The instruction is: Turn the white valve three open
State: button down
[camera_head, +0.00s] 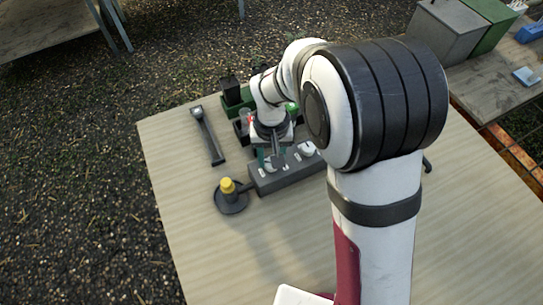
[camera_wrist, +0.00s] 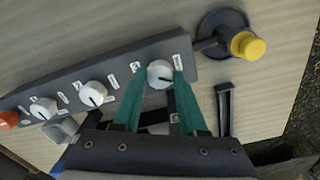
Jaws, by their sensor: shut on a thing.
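A dark grey valve panel (camera_head: 262,185) carries a row of white knobs with small white labels and an orange knob (camera_wrist: 8,120) at one end. My gripper (camera_wrist: 160,70) has its green fingers closed around the white knob (camera_wrist: 160,75) at the end by the yellow button. A dark pointer line on that knob runs roughly sideways in the wrist view. Two more white knobs, a middle one (camera_wrist: 93,94) and a farther one (camera_wrist: 43,108), stand apart from the fingers. I cannot read the label numbers. In the head view my arm hides part of the panel.
A yellow button on a round dark base (camera_head: 230,197) stands beside the panel's end. A dark long-handled tool (camera_head: 208,137) lies behind it. Green and black containers (camera_head: 235,98) stand behind my gripper. The wooden table (camera_head: 225,265) is clear in front.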

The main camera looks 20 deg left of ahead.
jog(key=n, duration=0.6)
jog(key=shift+n, duration=0.3)
dwell(0.4)
jog(key=shift+c, duration=2.2)
grip_release()
notch_tip(320, 180, up, 16)
jog(key=shift+f, duration=0.1)
